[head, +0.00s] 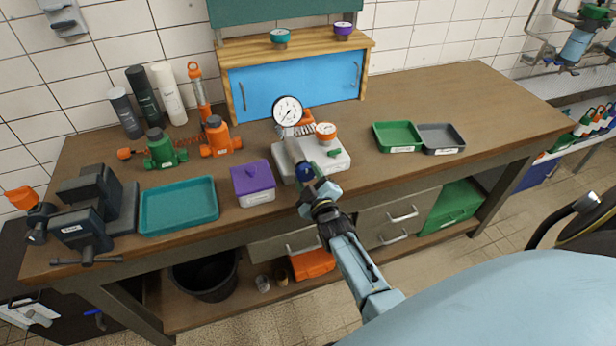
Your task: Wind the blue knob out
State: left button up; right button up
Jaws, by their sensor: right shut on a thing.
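The blue knob (303,172) is at the front left of a white pump block (338,159) on the workbench. The block carries a round white-faced gauge (287,111), an orange-rimmed dial and a green part. My right gripper (310,182) reaches up from the front and is shut on the blue knob, hiding part of it. My left gripper is not in view.
A purple-lidded box (253,183) stands just left of the block, with a teal tray (178,206) further left. Green (398,136) and grey (440,138) trays lie to the right. A blue-doored cabinet (296,88) stands behind. The bench's right end is clear.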

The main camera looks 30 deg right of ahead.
jog(key=o, duration=1)
jog(key=shift+c, duration=0.2)
jog(key=v, duration=1.3)
jog(key=shift+s, duration=0.15)
jog(key=shift+a, duration=0.15)
